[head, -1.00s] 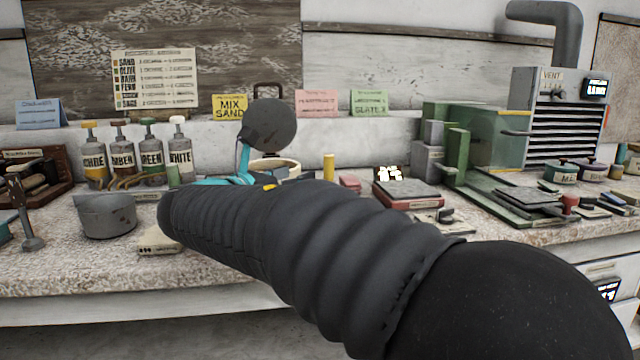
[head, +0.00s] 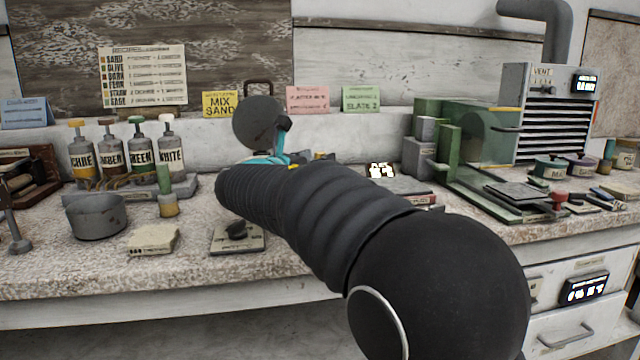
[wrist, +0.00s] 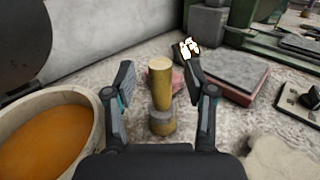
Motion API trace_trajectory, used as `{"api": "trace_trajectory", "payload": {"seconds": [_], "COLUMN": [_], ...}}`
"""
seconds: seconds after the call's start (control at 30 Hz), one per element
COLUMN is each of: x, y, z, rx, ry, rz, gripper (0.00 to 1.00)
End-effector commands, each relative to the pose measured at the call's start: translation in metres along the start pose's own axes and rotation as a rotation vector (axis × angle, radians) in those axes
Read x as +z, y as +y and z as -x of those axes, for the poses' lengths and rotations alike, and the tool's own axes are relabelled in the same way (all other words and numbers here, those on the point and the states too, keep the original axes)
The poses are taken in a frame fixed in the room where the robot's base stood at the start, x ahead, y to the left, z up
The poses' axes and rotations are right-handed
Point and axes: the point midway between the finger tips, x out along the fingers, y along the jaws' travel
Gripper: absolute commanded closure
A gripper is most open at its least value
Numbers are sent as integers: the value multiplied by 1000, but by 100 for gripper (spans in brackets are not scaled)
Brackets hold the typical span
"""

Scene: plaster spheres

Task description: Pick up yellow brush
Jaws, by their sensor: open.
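The yellow brush (wrist: 160,86) stands upright on the bench in the wrist view, with a yellow cylindrical handle above a wider grey and tan base. My gripper (wrist: 160,84) is open, with one finger on each side of the brush in the picture. Gaps show between the handle and both fingers, and I see no contact. In the head view my own arm covers most of the gripper and brush area. A small yellow patch shows above the arm there, but I cannot tell whether it is the brush.
A round bowl (wrist: 77,96) of orange material is close on the left. A grey-topped red block (wrist: 240,92) lies right of the brush, and a pinkish item (wrist: 178,79) is behind it. A green-handled brush (head: 164,182) and a grey pot (head: 97,218) stand on the left.

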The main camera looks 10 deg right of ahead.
Motion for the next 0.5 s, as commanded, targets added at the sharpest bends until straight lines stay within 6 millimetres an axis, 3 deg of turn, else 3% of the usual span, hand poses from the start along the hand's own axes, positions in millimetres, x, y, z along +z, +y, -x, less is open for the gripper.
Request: {"api": "trace_trajectory", "payload": {"seconds": [0.13, 0.4, 0.43, 0.5], "x": [0, 0, 0, 0], "y": [0, 0, 0, 0], "z": [-15, -18, -18, -18], "rx": [-1, 0, 0, 0], "ry": [0, 0, 0, 0], "rz": [0, 0, 0, 0], "gripper": [45, 45, 48, 65]}}
